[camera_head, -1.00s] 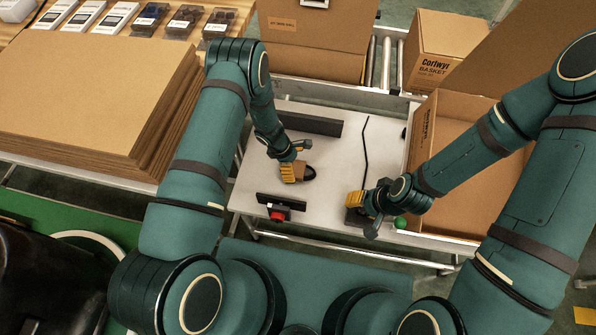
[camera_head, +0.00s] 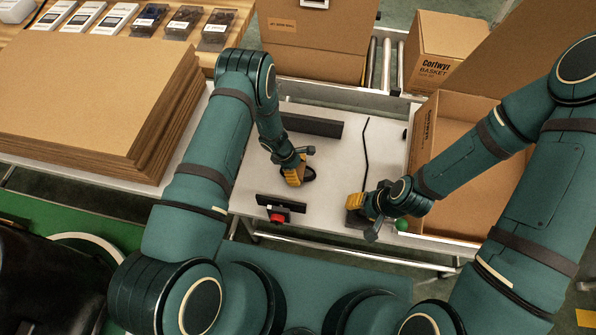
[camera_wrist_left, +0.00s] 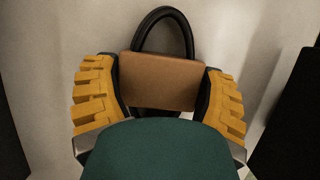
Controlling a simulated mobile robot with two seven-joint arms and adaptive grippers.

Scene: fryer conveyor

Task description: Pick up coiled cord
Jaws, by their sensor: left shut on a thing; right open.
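The coiled cord (camera_head: 309,175) is a black loop with a brown band (camera_wrist_left: 166,80) around it. It lies on the white worktable, mostly hidden by my left gripper in the head view. My left gripper (camera_head: 294,176) has yellow fingers on either side of the brown band and is shut on it. In the left wrist view the left gripper (camera_wrist_left: 160,95) has the band between its fingers, and the black loop (camera_wrist_left: 164,22) sticks out beyond it. My right gripper (camera_head: 355,208) is open near the table's front right; a dark flat thing by its fingertips is partly hidden.
The white table (camera_head: 330,160) has a dark bar (camera_head: 312,125) at the back and a red button (camera_head: 278,217) at the front. A thin black line (camera_head: 365,150) runs across it. An open cardboard box (camera_head: 424,135) stands right, beside a green button (camera_head: 402,224). Flat cardboard (camera_head: 90,90) is stacked left.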

